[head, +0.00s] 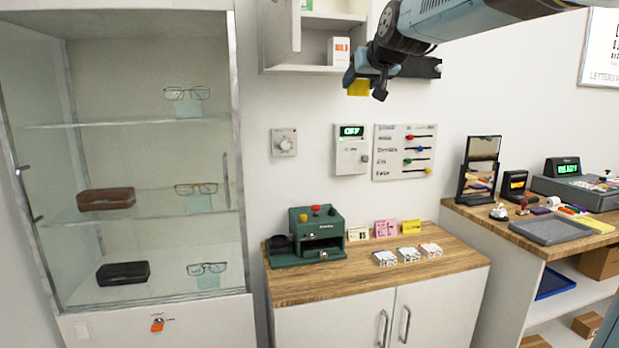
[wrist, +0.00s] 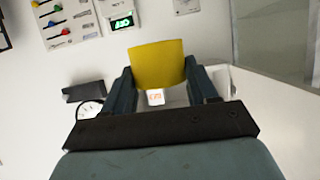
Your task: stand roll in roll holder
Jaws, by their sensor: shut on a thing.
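My gripper (head: 367,86) is raised high in front of the white wall, above the wooden counter. It is shut on a yellow block-like piece with slightly curved edges, which looks like the roll (head: 358,88). In the wrist view the yellow roll (wrist: 157,63) sits between the two dark fingers of my gripper (wrist: 160,80), clear of any surface. No holder can be made out for certain. A dark green machine (head: 320,241) on the counter has a black round part at its left side, whose use I cannot tell.
The wooden counter (head: 370,273) bears several small cards and stacks. A wall cabinet (head: 318,22) is close to my gripper. A glass display case (head: 140,150) stands left. The right desk holds a mirror (head: 480,170), a grey tray (head: 550,231) and a register (head: 575,182).

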